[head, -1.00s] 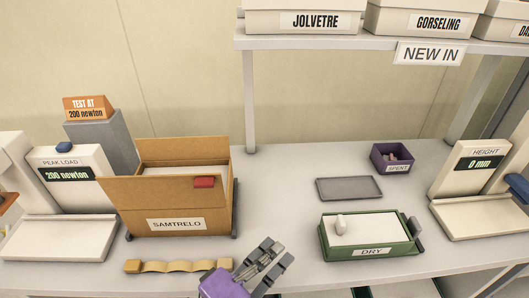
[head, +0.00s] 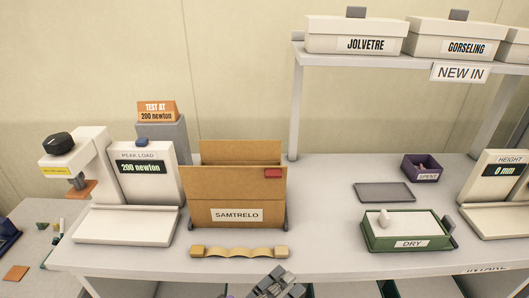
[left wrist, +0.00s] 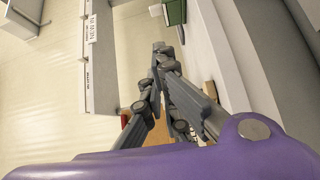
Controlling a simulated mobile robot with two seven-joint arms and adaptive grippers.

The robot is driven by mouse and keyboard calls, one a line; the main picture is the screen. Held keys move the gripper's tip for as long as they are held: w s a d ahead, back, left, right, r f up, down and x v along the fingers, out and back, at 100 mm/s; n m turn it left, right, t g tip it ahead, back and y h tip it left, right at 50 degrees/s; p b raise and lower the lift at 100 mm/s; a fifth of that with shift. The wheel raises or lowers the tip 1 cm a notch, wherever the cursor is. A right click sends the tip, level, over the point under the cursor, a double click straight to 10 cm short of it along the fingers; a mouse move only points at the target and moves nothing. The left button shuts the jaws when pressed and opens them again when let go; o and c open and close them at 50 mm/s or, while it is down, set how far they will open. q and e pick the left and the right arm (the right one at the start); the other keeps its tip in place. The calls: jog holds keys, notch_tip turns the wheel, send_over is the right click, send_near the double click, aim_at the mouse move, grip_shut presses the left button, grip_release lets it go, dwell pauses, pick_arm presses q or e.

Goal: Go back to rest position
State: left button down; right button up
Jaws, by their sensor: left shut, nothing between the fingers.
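My left gripper (head: 273,282) shows at the bottom middle of the head view, in front of the table's near edge. It is shut and empty. Its grey fingers (left wrist: 158,62) also show in the left wrist view, with my purple wrist below them. The table blocks nothing of the fingertips in the head view, but the rest of the arm is cut off by the frame. My right gripper is in neither view.
A shelf (head: 380,61) with shoeboxes stands behind.

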pick_arm(q)
jog(key=s+a+f+m+y+p, duration=0.35)
jog(key=a+f+m+y, duration=0.4)
jog(key=a+f, duration=0.35)
jog(key=s+a+f+g+y+p, duration=0.1)
jog(key=s+a+f+y+p, duration=0.1)
jog(key=s+a, duration=0.4)
jog(key=s+a+f+m+g+y+p, duration=0.1)
jog(key=s+a, duration=0.5)
jog(key=s, duration=0.6)
notch_tip(320, 180, down, 4)
jog(key=g+y+p, duration=0.1)
jog(key=y+p, duration=0.1)
jog(key=p, duration=0.1)
jog(key=shift+s+r+g+p, duration=0.2)
jog(key=shift+s+g+p, duration=0.1)
jog(key=shift+s+p, duration=0.05)
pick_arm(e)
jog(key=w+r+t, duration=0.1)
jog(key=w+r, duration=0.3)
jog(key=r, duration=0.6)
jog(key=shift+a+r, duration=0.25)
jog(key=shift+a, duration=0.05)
